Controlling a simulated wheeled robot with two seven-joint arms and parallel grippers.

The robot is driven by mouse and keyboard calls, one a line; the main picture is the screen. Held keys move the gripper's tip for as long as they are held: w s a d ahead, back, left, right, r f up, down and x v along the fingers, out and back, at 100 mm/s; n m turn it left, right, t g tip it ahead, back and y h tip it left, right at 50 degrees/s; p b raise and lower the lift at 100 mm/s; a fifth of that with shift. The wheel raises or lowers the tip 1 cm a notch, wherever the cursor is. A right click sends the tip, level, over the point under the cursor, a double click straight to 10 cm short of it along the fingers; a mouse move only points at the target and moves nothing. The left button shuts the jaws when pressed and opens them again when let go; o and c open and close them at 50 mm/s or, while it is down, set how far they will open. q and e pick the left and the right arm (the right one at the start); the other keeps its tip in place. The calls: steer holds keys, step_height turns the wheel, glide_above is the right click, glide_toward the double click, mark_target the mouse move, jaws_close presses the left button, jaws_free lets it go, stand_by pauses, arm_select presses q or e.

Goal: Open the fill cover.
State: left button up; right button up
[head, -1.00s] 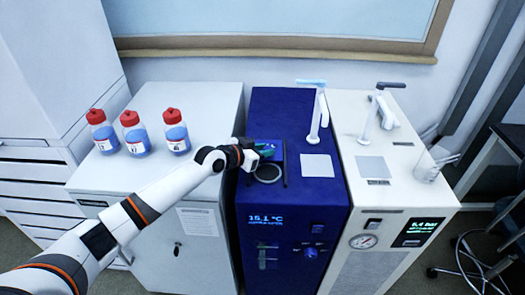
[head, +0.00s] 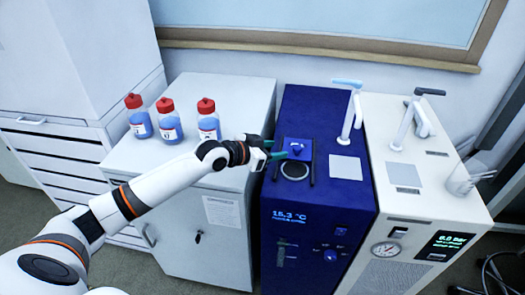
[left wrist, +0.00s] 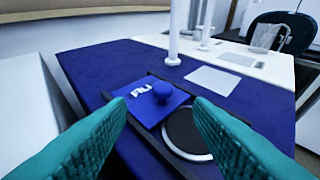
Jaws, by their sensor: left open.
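The fill cover (head: 297,146) is a small blue plate with a round blue knob, on top of the dark blue unit (head: 338,187). It lies between two dark rails, behind a round dark fill opening (head: 294,170) that shows uncovered. In the left wrist view the cover (left wrist: 143,107) carries white letters, and the opening (left wrist: 185,132) is beside it. My left gripper (head: 276,149) is open and empty, just left of the cover in the head view. Its green fingers (left wrist: 158,125) are apart, with the knob beyond them and clear of both. My right gripper is not in view.
Three red-capped bottles (head: 170,120) stand on the white cabinet (head: 240,103) at left. A spout (head: 350,115) and a pale pad (head: 346,167) are on the blue unit. A white unit (head: 420,180) with a gauge, a spout and a beaker (head: 459,178) adjoins it at right.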

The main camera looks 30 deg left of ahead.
arm_select(q)
steer(key=shift+v, duration=2.3)
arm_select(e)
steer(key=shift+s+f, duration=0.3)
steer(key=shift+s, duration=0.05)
